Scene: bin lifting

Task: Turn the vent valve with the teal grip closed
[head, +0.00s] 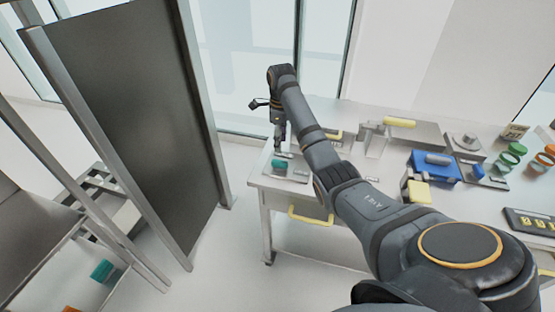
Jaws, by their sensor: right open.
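The teal grip (280,164) of a small valve sits on a grey plate at the left end of the workbench in the head view. My right arm reaches over the bench from the lower right, and its right gripper (280,145) points down just above and behind the teal grip. The right gripper is open, with nothing seen between its fingers. Whether it touches the valve cannot be told from this angle. Part of the bench behind my arm is hidden. My left gripper is not in view.
The workbench (262,186) has a drawer with a yellow handle (311,216) in front. A blue box (434,167), a yellow-handled lid (400,122) and green rings (511,155) stand to the right. A dark panel (125,115) stands left, with clear floor between.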

